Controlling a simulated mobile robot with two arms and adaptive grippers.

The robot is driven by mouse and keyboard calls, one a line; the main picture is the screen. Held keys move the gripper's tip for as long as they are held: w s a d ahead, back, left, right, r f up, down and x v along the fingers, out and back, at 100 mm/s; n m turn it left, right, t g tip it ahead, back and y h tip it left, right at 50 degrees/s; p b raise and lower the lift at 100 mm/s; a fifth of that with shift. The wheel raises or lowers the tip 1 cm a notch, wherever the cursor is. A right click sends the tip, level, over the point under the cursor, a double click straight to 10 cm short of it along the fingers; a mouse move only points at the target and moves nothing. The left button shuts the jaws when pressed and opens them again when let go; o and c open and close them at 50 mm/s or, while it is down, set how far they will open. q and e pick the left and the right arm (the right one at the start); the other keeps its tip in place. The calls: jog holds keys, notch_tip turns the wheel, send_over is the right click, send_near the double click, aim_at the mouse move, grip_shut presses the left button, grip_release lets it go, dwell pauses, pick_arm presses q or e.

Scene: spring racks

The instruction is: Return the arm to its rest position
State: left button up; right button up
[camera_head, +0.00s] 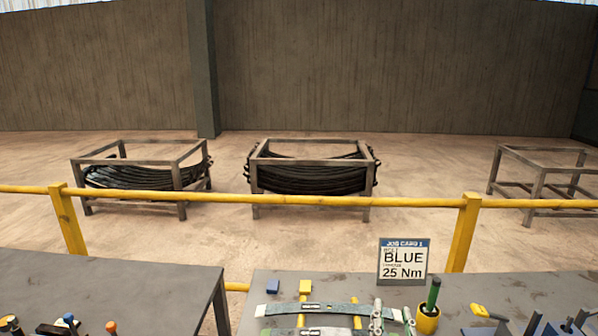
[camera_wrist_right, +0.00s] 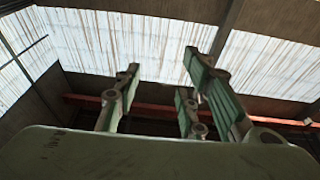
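My right gripper (camera_head: 392,312) shows at the bottom edge of the head view, its pale green fingers pointing up in front of the right workbench (camera_head: 500,290). In the right wrist view the same gripper (camera_wrist_right: 163,75) has its green fingers spread apart. Nothing is between them; only ceiling, skylights and a red beam show behind. The rest of the right arm is hidden below the head view. My left gripper is not in view.
Beside the right gripper are curved leaf springs (camera_head: 318,309), a yellow cup (camera_head: 428,321) with a green-handled tool, and a job card (camera_head: 404,262) reading BLUE 25 Nm. Other tools lie on the left bench (camera_head: 120,285). A yellow rail (camera_head: 300,199) and spring racks (camera_head: 310,160) stand beyond.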

jog(key=s+a+f+n+g+y, duration=0.8)
jog(key=s+a+f+g+y, duration=0.15)
jog(key=s+a, duration=0.25)
jog(key=s+d+f+m+g+h, duration=0.2)
jog(key=s+d+f+g+h, duration=0.15)
jog(key=s+d+f, duration=0.35)
jog(key=s+d+f+m+g+h, duration=0.2)
jog(key=s+d+f+g+h, duration=0.15)
jog(key=s+d, duration=0.4)
jog(key=s+f+g+b, duration=0.1)
jog(key=s+f+b, duration=0.15)
jog(key=f, duration=1.45)
jog(key=s+f+g+b, duration=0.1)
jog(key=s+f+b, duration=0.15)
jog(key=f, duration=1.55)
pick_arm(q)
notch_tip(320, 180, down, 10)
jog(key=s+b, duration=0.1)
jog(key=b, duration=0.4)
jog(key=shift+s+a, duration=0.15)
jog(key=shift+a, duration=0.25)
pick_arm(e)
jog(key=s+d+f+g, duration=0.1)
jog(key=s+d+f, duration=0.1)
jog(key=s+f, duration=1.4)
notch_tip(320, 180, down, 2)
jog(key=shift+d+f, duration=0.1)
jog(key=shift+d, duration=0.2)
